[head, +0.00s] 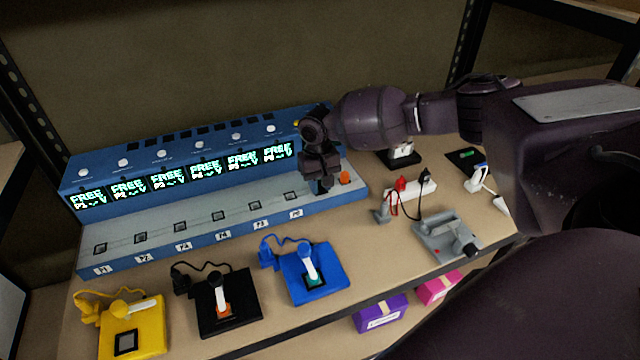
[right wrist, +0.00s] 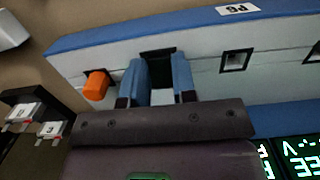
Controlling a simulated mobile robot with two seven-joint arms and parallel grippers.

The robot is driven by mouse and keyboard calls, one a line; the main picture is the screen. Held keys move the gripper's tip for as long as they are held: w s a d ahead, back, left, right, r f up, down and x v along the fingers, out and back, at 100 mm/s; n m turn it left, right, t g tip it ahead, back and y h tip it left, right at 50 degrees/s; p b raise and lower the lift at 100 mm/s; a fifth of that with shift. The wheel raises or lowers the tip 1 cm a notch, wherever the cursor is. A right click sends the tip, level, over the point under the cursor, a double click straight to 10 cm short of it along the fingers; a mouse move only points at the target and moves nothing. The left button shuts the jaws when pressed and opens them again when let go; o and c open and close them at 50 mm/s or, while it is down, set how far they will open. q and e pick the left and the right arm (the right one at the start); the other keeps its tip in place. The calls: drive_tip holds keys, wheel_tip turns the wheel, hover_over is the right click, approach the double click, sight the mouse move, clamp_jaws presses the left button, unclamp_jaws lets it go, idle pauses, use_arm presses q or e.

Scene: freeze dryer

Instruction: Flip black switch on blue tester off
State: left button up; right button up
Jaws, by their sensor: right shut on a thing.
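The blue tester (head: 110,262) is a long blue and grey console at the back left of the bench, with a row of lit displays. My right gripper (head: 326,186) is lowered over its right end, beside the orange switch (head: 344,177). In the right wrist view, the two blue fingers of my right gripper (right wrist: 160,88) stand on either side of the black switch (right wrist: 158,56), shut on it. The orange switch (right wrist: 96,85) is just left of the fingers. In the head view the gripper hides the black switch, and its position cannot be told. My left gripper is not in view.
Yellow (head: 148,340), black (head: 244,310) and blue (head: 330,264) boards with levers lie in front of the tester. A power strip (head: 402,192) and a grey device (head: 436,240) are to the right. Purple (head: 380,312) and pink (head: 438,288) boxes sit below the bench edge.

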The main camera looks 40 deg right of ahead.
drive_tip(key=shift+w+g, duration=0.2)
drive_tip(key=shift+g, duration=0.6)
drive_tip(key=o, duration=0.9)
drive_tip(key=shift+y, duration=0.3)
drive_tip(key=shift+r, duration=0.15)
drive_tip(key=v, duration=1)
drive_tip(key=shift+w+r, duration=0.25)
drive_tip(key=shift+r, duration=0.05)
drive_tip(key=shift+s+f, duration=0.1)
